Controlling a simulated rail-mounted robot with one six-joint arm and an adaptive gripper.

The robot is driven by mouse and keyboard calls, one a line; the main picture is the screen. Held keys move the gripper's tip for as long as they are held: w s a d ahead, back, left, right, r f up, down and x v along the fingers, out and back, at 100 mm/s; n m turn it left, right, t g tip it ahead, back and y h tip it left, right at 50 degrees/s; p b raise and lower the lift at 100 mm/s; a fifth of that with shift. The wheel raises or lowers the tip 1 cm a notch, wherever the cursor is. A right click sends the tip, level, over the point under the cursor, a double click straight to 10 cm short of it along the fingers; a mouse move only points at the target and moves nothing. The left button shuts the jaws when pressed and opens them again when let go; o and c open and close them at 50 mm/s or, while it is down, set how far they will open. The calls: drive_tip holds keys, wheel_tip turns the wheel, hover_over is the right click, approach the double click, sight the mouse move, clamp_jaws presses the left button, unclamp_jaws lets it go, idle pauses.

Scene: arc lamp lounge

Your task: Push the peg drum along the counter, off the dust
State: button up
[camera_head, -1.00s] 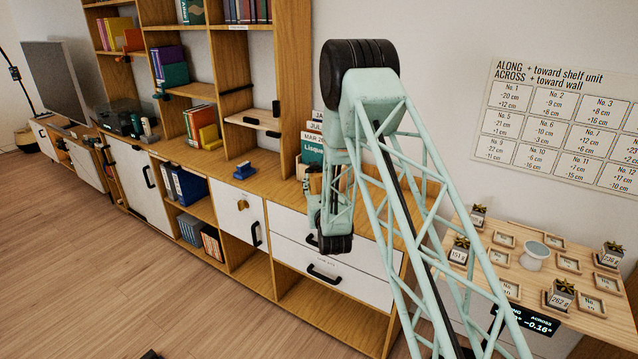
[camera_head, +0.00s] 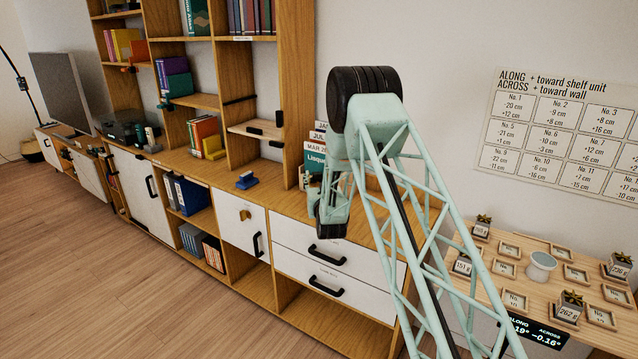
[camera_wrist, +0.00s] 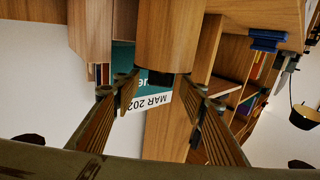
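In the wrist view, which is upside down, a plain wooden cylinder (camera_wrist: 168,35), which looks like the peg drum, stands at top centre. My gripper (camera_wrist: 160,92) is open, with its two fingers apart. The cylinder's near end lies between and just beyond the fingertips; I cannot tell whether they touch it. In the head view my arm covers the drum and most of my gripper above the wooden counter (camera_head: 290,207). I cannot make out any dust in either view.
A small blue object (camera_head: 246,180) sits on the counter to the left. A side table (camera_head: 515,275) with frames and weights is at right.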

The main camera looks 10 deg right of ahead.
drive_tip(key=shift+w, duration=0.85)
drive_tip(key=shift+c, duration=0.9)
drive_tip(key=c, duration=1)
drive_tip(key=shift+s, duration=0.1)
drive_tip(key=shift+s+a+b, duration=0.45)
drive_tip(key=shift+s+b, duration=0.1)
drive_tip(key=shift+s, duration=0.05)
drive_tip(key=shift+s+a+b, duration=0.4)
drive_tip(key=shift+s+b, duration=0.1)
drive_tip(key=shift+s, duration=0.1)
drive_tip(key=o, duration=1.1)
